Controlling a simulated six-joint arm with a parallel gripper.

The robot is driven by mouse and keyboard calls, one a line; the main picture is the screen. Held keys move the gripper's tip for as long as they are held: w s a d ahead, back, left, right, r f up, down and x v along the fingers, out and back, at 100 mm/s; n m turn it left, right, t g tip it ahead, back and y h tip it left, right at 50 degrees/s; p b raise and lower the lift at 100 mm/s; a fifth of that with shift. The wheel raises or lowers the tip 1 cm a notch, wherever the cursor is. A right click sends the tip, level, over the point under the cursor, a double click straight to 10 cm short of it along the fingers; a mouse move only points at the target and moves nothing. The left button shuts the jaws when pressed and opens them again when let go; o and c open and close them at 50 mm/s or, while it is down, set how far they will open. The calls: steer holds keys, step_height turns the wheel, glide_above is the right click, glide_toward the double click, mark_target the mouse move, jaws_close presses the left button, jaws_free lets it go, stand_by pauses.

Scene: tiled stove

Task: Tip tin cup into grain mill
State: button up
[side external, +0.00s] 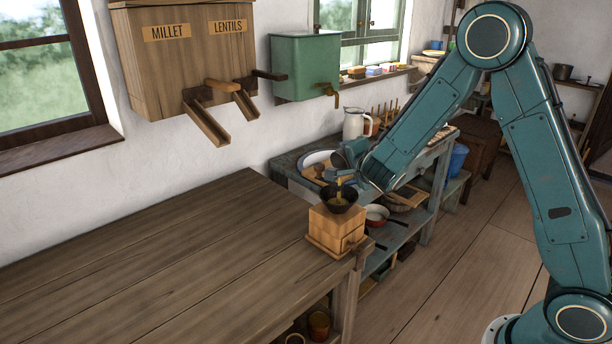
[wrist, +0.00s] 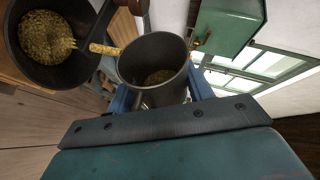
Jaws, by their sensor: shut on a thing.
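My gripper (wrist: 160,97) is shut on the dark tin cup (wrist: 152,50), with its blue fingers on either side of the cup in the wrist view. The cup is tilted toward the mill, and some grain (wrist: 160,76) lies inside it. A stream of grain (wrist: 104,49) runs from the cup's rim into the mill's dark, round hopper (wrist: 68,72), where a heap of grain (wrist: 44,38) lies. In the side view the wooden grain mill (side external: 336,228) stands upright at the table's corner. My gripper (side external: 352,165) is above its hopper (side external: 340,197), and the cup is small and hard to make out there.
The wooden table (side external: 170,255) is mostly bare to the left of the mill. A millet and lentils dispenser (side external: 185,60) and a green tank (side external: 305,62) with a tap hang on the wall behind. A white jug (side external: 353,123) and other kitchenware stand on the grey bench behind my gripper.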

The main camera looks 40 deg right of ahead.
steer(key=shift+a, duration=0.1)
stand_by(0.5)
steer(key=shift+a+r+n+h, duration=0.25)
steer(key=shift+n+h, duration=0.25)
steer(key=shift+n, duration=0.2)
steer(key=shift+t, duration=0.3)
steer(key=shift+d, duration=0.2)
stand_by(1.3)
